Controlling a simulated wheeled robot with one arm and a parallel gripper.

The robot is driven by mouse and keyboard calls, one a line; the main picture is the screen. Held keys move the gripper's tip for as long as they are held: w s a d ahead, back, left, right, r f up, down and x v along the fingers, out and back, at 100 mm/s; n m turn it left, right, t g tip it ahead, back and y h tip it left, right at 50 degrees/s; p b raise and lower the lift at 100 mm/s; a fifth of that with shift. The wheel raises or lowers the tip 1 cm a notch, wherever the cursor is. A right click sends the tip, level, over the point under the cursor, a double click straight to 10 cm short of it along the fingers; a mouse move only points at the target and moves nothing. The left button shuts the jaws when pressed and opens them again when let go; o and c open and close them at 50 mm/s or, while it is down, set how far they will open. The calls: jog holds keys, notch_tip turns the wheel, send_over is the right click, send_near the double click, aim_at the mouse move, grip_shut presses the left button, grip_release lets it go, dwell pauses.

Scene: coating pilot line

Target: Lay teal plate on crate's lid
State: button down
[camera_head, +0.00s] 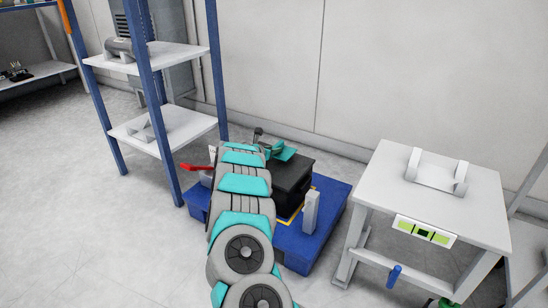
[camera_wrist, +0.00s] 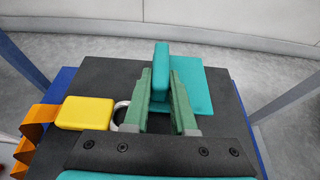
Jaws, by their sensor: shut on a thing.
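The teal plate (camera_wrist: 198,92) has a flat part and an upright teal grip (camera_wrist: 161,72). My gripper (camera_wrist: 162,88) has its green fingers shut on that grip. The plate is over the far part of the crate's dark lid (camera_wrist: 105,78), near its far edge; I cannot tell whether it touches. In the head view the plate (camera_head: 286,154) shows at the back of the black crate (camera_head: 296,185), partly hidden by my arm. A yellow block (camera_wrist: 85,113) with an orange strap (camera_wrist: 38,122) and a metal ring (camera_wrist: 121,108) are on the lid's left side.
The crate stands on a blue pallet (camera_head: 325,215), with a grey upright block (camera_head: 310,211) at its front right. A blue-framed shelf (camera_head: 180,122) is on the left. A white table (camera_head: 395,185) with a white bracket is on the right. Bare wall is behind.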

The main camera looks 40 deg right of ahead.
aim_at(274, 156)
jog(key=shift+f, duration=1.5)
jog(key=shift+f+b, duration=0.25)
jog(key=shift+b, duration=0.2)
jog(key=c, duration=0.7)
grip_release()
jog(key=shift+c, duration=0.2)
jog(key=shift+r, duration=0.15)
jog(key=shift+r+p, duration=0.25)
jog(key=shift+p, duration=0.2)
jog(key=shift+a, duration=0.3)
jog(key=v, duration=1.1)
jog(key=shift+s+a+b, duration=0.15)
jog(key=shift+b, duration=0.15)
